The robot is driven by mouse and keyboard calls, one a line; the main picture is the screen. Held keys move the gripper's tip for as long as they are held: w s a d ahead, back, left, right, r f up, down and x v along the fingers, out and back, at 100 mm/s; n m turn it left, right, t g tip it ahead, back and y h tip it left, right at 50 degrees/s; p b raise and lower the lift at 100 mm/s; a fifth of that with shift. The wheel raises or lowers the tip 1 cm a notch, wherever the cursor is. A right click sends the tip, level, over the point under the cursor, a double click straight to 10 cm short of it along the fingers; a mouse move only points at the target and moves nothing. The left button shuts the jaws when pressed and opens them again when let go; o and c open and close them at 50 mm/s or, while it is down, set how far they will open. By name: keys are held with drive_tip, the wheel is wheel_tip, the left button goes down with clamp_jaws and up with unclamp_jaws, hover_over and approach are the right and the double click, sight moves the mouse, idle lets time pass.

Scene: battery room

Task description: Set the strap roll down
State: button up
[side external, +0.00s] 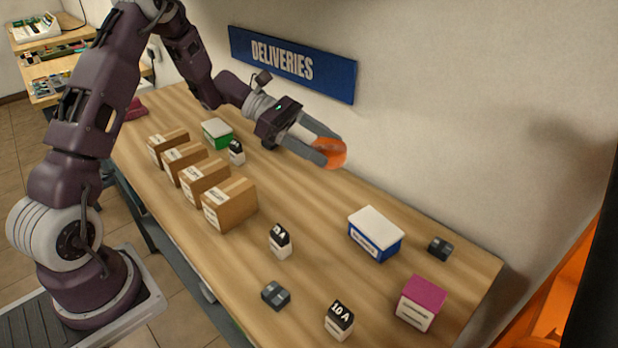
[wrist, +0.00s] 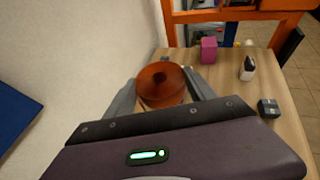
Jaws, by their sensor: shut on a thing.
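The strap roll (side external: 333,153) is an orange ring-shaped roll held between the fingertips of my gripper (side external: 328,150). My gripper is shut on it and holds it above the far side of the wooden table (side external: 310,235), near the wall. In the wrist view the strap roll (wrist: 161,85) looks reddish brown with a dark hole in its middle, with a grey finger on each side. My gripper (wrist: 162,92) hides the table just below it.
Cardboard boxes (side external: 230,203) stand in a row at the left. A blue-and-white box (side external: 375,233), a magenta box (side external: 421,303), black-and-white blocks (side external: 280,241) and dark grey blocks (side external: 440,248) stand toward the right. Bare table lies between them. The wall carries a DELIVERIES sign (side external: 291,64).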

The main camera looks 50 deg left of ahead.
drive_tip(key=shift+w+a+r+n+t, duration=0.1)
drive_tip(key=shift+w+a+n+t, duration=0.45)
drive_tip(key=shift+w+a, duration=0.35)
hover_over(319, 207)
wheel_tip(319, 207, down, 8)
drive_tip(key=shift+f, duration=3.8)
drive_tip(key=shift+f, duration=0.5)
drive_tip(key=o, duration=1.5)
drive_tip(key=shift+o, duration=0.2)
